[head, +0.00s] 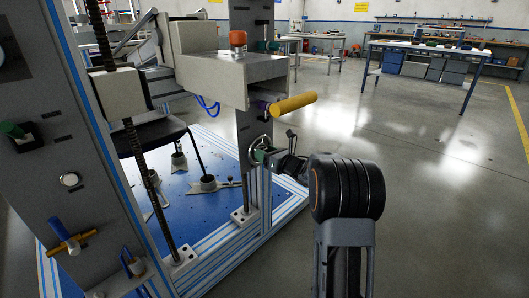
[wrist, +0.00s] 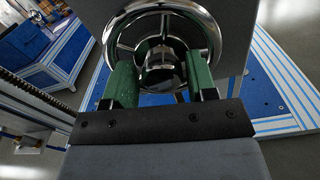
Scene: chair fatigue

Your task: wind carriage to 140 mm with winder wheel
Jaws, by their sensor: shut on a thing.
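The chrome winder wheel (wrist: 160,54) fills the top middle of the wrist view, with its rim, spokes and hub showing. My gripper (wrist: 160,82) has its two green fingers in at the wheel, one on each side of the hub, and is shut on it. In the head view the wheel (head: 255,145) sits low on the grey column, partly hidden by my gripper (head: 264,155). The carriage appears to be the grey box-like body (head: 240,78) on the column above the wheel. No millimetre reading can be made out.
A yellow handle (head: 293,104) sticks out just above my gripper. A threaded screw (head: 146,175) and a grey panel (head: 55,150) with knobs stand at the left. A chair seat (head: 150,137) is inside the frame. The floor at right is clear up to the workbench (head: 440,51).

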